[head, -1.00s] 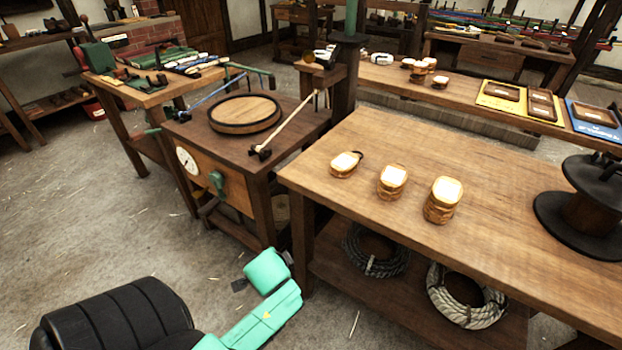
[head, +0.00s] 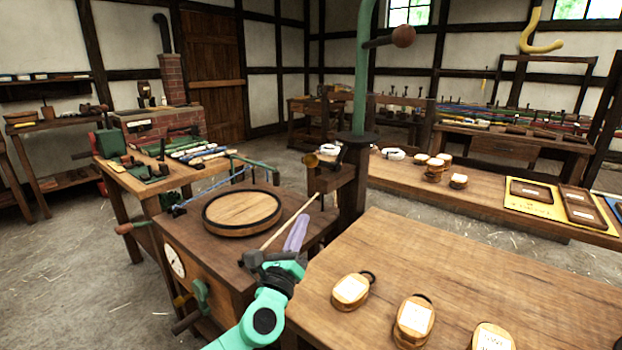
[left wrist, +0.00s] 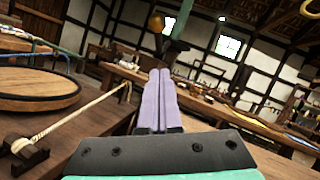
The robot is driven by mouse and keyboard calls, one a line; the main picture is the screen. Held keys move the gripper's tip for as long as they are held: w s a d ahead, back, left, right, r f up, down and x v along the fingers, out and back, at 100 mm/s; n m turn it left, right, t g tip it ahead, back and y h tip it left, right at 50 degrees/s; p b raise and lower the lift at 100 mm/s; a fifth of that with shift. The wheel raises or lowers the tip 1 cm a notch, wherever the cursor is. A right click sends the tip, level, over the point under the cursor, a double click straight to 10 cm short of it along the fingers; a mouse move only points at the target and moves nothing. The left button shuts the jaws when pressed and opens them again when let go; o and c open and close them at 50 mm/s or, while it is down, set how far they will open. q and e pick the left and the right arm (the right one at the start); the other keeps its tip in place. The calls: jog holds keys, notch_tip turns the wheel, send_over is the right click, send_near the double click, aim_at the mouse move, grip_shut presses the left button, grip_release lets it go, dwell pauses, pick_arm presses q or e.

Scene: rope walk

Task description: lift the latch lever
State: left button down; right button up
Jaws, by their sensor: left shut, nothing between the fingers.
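My left gripper (head: 301,222), with pale purple fingers, reaches over the right front part of the dark wooden bench (head: 190,232). Its fingers are together and empty, pointing towards the post in the wrist view (left wrist: 161,78). I cannot tell for sure which part is the latch lever. The fingers are apart from these fittings. My right gripper is not in view.
A round wooden lid (head: 242,208) lies on the bench. A wooden table (head: 450,268) with several tagged blocks stands at right. A green post (head: 363,65) rises behind.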

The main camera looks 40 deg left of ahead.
pick_arm(q)
jog(key=p+x, duration=0.1)
jog(key=x, duration=0.4)
jog(key=p, duration=0.1)
send_near(323, 163)
jog(key=f, duration=0.1)
jog(key=a+r, duration=0.1)
jog(key=w+a+r+p, duration=0.1)
jog(key=shift+w+r+p, duration=0.3)
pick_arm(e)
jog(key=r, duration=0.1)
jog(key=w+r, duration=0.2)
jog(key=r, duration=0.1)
